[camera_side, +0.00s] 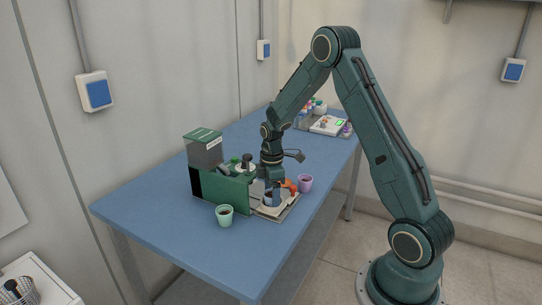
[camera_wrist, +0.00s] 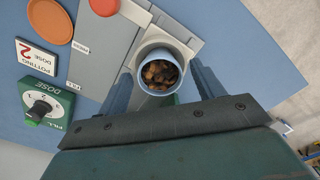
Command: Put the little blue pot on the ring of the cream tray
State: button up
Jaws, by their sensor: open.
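The little blue pot (camera_wrist: 188,60) is seen from above in the wrist view, with a pale blue rim and brown bark chips inside. It stands on a pale grey plate (camera_wrist: 206,18) by the dosing machine. My gripper (camera_wrist: 164,84) is open, with one finger on either side of the pot; I cannot tell whether they touch it. In the side view my gripper (camera_side: 271,192) points down over the front of the machine and hides most of the pot. I cannot make out the tray's ring for certain.
The green dosing machine (camera_side: 222,188) has a dial (camera_wrist: 40,108) and a red button (camera_wrist: 104,6). A mint pot (camera_side: 225,216) stands to its front, a purple pot (camera_side: 305,183) to the right. A tray (camera_side: 342,132) with small items is at the far end. The blue table's left is clear.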

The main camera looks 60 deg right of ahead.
jog(key=shift+r, duration=0.15)
notch_tip(320, 180, up, 12)
dwell(0.6)
dwell(0.5)
jog(key=s+a+r+m+t, duration=0.35)
jog(key=s+a+r, duration=0.55)
jog(key=a+r, duration=0.3)
jog(key=s+a+m+t, duration=0.2)
jog(key=s+a+m, duration=0.3)
jog(key=s, duration=0.8)
jog(key=a, duration=0.3)
jog(key=shift+r, duration=0.15)
